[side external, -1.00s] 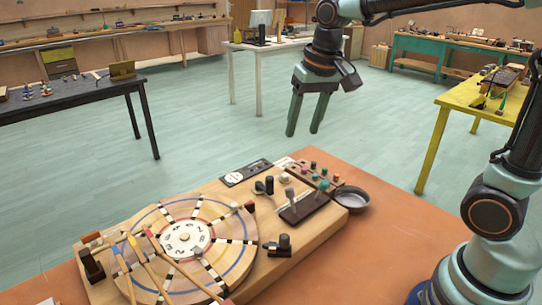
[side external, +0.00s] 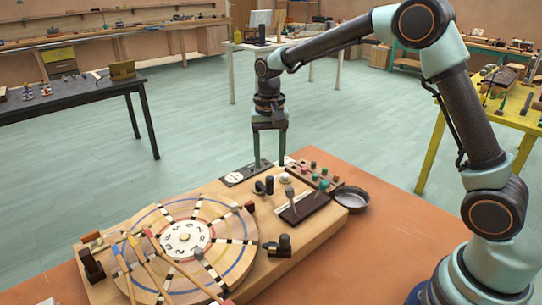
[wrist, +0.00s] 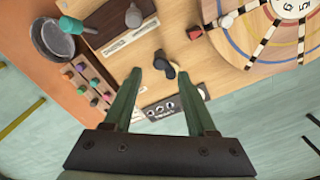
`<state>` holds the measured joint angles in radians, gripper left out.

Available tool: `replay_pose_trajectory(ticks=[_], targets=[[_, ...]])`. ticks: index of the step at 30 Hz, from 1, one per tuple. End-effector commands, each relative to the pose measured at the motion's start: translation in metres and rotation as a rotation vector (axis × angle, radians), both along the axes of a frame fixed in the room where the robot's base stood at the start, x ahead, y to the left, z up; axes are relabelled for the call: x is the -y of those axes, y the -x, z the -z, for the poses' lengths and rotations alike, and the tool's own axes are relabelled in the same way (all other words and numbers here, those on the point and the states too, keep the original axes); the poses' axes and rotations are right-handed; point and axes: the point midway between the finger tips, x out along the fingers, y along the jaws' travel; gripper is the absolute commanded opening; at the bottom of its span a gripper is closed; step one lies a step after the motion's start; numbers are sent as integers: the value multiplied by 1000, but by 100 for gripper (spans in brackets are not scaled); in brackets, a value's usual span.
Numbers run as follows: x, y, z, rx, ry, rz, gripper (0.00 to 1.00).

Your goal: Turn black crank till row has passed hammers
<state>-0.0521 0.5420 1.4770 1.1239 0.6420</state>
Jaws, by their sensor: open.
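The black crank (side external: 269,185) stands on the wooden box, right of a round wooden disc (side external: 160,216). In the wrist view the crank (wrist: 169,69) shows between my fingertips, toward the right one. My gripper (side external: 270,163) is open and empty, pointing down above the back of the box near the crank; it also shows in the wrist view (wrist: 157,76). I cannot tell whether a finger touches the crank. The disc carries radial black-and-white rows and a numbered white centre dial (side external: 186,239). Several coloured hammers (side external: 148,262) lie across its front left.
A lever on a dark plate (side external: 304,208), coloured knobs (side external: 322,172) and a grey metal bowl (side external: 350,198) are right of the crank. Another black fitting (side external: 281,246) is at the box's front right. The orange tabletop (side external: 385,235) is clear at right.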

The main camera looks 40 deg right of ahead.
Motion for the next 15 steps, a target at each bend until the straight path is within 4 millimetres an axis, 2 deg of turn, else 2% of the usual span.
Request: replay_pose_trajectory(ticks=[1, 6, 10, 15], targets=[[0, 1, 11, -5, 0, 0, 57], [0, 1, 42, -4, 0, -1, 57], [0, 1, 58, -2, 0, -1, 57], [0, 0, 69, 0, 0, -1, 57]])
